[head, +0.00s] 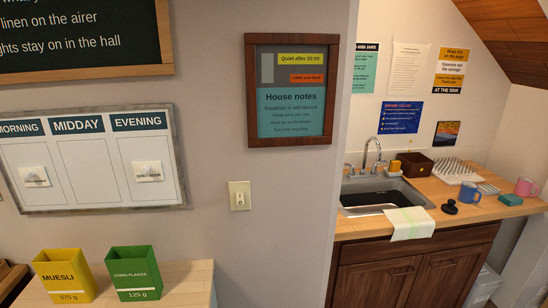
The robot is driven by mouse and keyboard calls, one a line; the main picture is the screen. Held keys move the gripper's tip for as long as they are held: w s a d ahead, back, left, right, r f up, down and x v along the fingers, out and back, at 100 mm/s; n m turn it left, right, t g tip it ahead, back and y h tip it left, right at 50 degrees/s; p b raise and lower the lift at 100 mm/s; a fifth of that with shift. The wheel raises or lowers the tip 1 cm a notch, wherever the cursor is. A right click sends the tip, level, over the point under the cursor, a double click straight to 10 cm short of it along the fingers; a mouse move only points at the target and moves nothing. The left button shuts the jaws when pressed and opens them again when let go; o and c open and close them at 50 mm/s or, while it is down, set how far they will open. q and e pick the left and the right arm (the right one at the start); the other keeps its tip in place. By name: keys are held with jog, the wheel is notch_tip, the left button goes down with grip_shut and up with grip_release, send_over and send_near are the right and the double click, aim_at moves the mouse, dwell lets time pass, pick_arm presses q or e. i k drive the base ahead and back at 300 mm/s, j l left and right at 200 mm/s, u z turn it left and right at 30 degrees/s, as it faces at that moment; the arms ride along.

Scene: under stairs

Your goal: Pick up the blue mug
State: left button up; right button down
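The blue mug (469,192) stands upright on the wooden counter (448,222) to the right of the sink, in the right part of the head view. Its handle seems to face right. A black object with a knob (450,206) sits just left of it, and a teal block (510,199) lies to its right. Neither of my grippers shows in the head view.
The sink (385,197) has a cloth (409,223) over its front edge. A pink mug (525,187) and a white spiked rack (457,172) stand near the blue mug. A wall (290,190) separates the counter from a left table (185,279) with two boxes.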

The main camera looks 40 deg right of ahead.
aim_at(468, 190)
jog(key=z, duration=2.7)
